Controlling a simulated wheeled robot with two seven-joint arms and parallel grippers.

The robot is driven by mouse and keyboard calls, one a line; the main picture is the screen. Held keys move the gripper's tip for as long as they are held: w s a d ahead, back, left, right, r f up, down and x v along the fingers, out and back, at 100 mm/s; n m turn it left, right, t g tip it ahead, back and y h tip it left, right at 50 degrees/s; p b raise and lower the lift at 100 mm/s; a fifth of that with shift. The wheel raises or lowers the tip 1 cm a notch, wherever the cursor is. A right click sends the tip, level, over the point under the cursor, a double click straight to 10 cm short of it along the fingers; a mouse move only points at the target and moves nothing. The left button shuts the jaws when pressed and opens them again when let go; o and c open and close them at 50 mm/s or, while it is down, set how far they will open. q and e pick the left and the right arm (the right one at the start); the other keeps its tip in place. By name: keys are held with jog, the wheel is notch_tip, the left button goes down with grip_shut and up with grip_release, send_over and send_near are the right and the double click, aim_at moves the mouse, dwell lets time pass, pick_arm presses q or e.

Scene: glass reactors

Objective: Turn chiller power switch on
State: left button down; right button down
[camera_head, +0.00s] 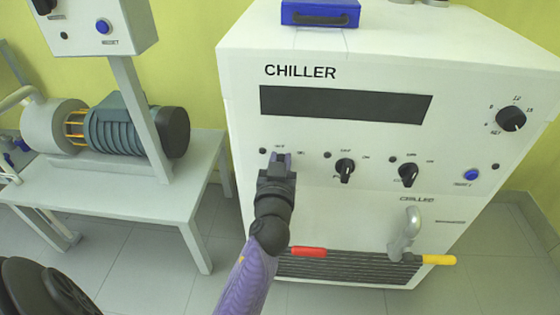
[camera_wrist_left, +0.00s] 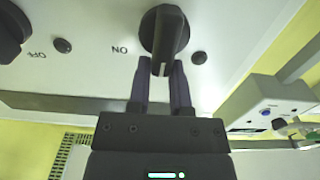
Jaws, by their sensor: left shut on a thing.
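The white chiller (camera_head: 245,90) stands in the middle of the head view, with a dark display (camera_head: 345,104) and a row of black knobs below it. My left gripper (camera_head: 279,160) is at the leftmost knob of that row and hides it in the head view. In the left wrist view, this black knob (camera_wrist_left: 164,30) shows at the top, with an ON label (camera_wrist_left: 119,50) to its left. Its raised handle sits between the tips of my left gripper (camera_wrist_left: 162,70), which is shut on it. The lettering under the knob is hidden. My right gripper is out of view.
Two more knobs (camera_head: 345,170) (camera_head: 408,174) sit to the right on the panel. A dial (camera_head: 511,118) and blue button (camera_head: 471,175) are farther right. Below are red (camera_head: 309,252) and yellow (camera_head: 438,260) handles. A pump (camera_head: 120,125) on a white table stands left.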

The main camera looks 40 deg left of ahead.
pick_arm(q)
jog(key=shift+f, duration=0.25)
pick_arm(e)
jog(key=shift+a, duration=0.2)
pick_arm(q)
jog(key=m, duration=0.4)
jog(key=d+f+m, duration=0.1)
jog(key=m, duration=0.2)
jog(key=w+m+b, duration=0.1)
jog(key=m, duration=0.3)
jog(key=shift+d+f+m, duration=0.3)
jog(key=shift+d, duration=0.1)
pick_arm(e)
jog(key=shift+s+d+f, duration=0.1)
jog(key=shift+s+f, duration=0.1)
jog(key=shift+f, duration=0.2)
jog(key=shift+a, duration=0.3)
pick_arm(q)
jog(key=c, duration=0.5)
grip_release()
jog(key=shift+a, duration=0.1)
jog(key=shift+c, duration=0.2)
jog(key=shift+r, duration=0.15)
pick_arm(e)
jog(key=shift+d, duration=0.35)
